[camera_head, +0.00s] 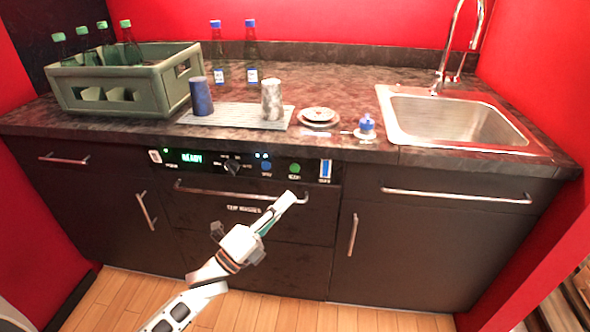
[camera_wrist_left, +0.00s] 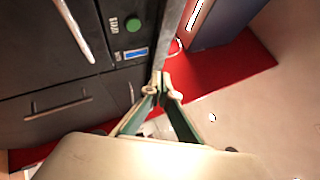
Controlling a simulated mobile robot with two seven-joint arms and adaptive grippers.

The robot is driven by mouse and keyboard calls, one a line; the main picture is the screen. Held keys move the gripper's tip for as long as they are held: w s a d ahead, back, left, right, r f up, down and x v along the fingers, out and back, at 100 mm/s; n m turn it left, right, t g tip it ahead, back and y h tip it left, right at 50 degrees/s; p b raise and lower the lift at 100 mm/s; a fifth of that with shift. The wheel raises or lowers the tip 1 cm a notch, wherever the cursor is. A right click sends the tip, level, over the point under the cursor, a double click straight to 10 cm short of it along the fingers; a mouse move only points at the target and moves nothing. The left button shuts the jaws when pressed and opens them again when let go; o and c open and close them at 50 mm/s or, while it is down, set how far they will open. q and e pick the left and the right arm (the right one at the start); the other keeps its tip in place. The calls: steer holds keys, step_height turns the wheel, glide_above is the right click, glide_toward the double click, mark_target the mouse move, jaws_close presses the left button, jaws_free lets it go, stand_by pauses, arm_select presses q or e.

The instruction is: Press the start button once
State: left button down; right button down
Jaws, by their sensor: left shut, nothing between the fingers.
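The start button appears to be the round green button (camera_head: 295,168) on the dark control panel of the cup washer, right of a blue button (camera_head: 265,168). The green button also shows in the left wrist view (camera_wrist_left: 133,25), up and left of my fingertips. My left gripper (camera_head: 292,197) is shut and empty. In the head view its tips are just below the green button, over the right end of the washer's handle. In the left wrist view the shut fingertips (camera_wrist_left: 160,82) are apart from the button. My right gripper is not in view.
The panel's display (camera_head: 192,158) reads READY, with a dial (camera_head: 232,166) beside it. A washer handle (camera_head: 225,192) runs below the panel. On the counter (camera_head: 340,95) stand a green crate (camera_head: 150,97), cups, bottles, saucers (camera_head: 319,115) and a sink (camera_head: 455,118).

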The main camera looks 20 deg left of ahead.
mark_target(295, 168)
arm_select(q)
steer(key=w, duration=0.3)
steer(key=w+a+b, duration=0.1)
steer(key=w, duration=0.1)
steer(key=w+a+b, duration=0.1)
steer(key=w, duration=0.2)
steer(key=shift+w, duration=0.3)
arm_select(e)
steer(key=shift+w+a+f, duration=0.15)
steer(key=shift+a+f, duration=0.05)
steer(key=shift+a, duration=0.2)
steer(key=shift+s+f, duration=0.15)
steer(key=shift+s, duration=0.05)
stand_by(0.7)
arm_select(q)
steer(key=shift+w+a+b, duration=0.1)
steer(key=shift+w+b, duration=0.25)
steer(key=shift+w, duration=0.05)
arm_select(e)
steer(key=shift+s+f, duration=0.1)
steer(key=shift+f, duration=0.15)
